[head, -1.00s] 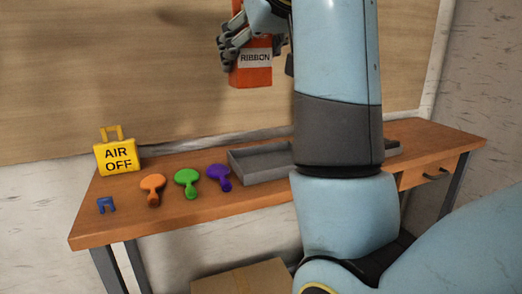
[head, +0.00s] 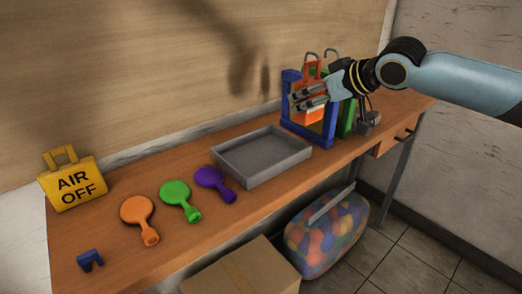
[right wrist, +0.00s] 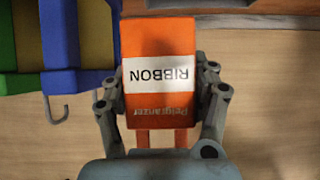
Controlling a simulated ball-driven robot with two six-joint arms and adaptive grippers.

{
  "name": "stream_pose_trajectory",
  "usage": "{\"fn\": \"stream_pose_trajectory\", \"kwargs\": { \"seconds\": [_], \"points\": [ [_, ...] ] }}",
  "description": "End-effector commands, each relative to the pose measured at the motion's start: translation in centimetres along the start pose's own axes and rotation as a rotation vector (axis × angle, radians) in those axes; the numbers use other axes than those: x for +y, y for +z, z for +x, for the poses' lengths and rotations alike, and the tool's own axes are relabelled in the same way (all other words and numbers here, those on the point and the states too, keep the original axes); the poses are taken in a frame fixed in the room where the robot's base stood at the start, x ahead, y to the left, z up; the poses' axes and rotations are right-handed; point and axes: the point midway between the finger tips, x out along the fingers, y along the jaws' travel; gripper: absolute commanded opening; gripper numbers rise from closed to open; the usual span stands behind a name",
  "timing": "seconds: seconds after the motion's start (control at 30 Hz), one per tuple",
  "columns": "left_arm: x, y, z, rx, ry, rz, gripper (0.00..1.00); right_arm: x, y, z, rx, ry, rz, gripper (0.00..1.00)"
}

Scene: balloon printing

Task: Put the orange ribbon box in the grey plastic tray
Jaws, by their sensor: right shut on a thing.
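The orange ribbon box (head: 309,117) is in my right gripper (head: 308,97), in front of a blue frame at the back right of the table. In the right wrist view the box (right wrist: 157,40) shows its white RIBBON label upside down, with the gripper's fingers (right wrist: 160,92) closed on its two sides. The gripper partly hides the box in the head view. The grey plastic tray (head: 280,168) sits flat and empty on the table, left of and nearer than the box. My left gripper is not in view.
A blue frame (head: 290,78) and a green frame (head: 348,118) stand by the box. Orange (head: 137,210), green (head: 174,192) and purple (head: 208,177) balloon shapes lie left of the tray. A yellow AIR OFF block (head: 73,184) stands at the left. A ball bag (head: 325,235) is below.

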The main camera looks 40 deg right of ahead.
Motion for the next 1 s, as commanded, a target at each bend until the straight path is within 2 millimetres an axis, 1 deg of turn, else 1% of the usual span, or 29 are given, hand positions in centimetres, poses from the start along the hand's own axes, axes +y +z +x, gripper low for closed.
{"fn": "stream_pose_trajectory", "kwargs": {
  "seconds": [0.07, 0.17, 0.27, 0.6, 0.7, 0.83, 1.0],
  "points": [
    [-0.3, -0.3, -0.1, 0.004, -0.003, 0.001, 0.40, 0.4, 0.1, -0.1, 0.002, 0.000, 0.001, 0.24],
    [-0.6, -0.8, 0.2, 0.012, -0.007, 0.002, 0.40, -0.1, 0.3, 0.8, 0.008, -0.001, 0.008, 0.24],
    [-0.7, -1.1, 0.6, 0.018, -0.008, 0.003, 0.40, -1.6, 0.4, 2.3, 0.010, -0.007, 0.012, 0.24],
    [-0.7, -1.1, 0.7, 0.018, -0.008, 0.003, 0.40, -6.7, 1.2, 8.6, 0.006, -0.005, 0.007, 0.24],
    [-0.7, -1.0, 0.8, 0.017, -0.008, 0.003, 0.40, -7.5, 1.4, 9.8, 0.005, -0.002, 0.003, 0.24],
    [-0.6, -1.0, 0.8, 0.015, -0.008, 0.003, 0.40, -7.9, 1.8, 10.5, 0.002, -0.001, 0.000, 0.24],
    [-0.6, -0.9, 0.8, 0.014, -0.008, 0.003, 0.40, -7.9, 4.0, 11.9, 0.001, 0.000, 0.000, 0.24]
  ]
}}
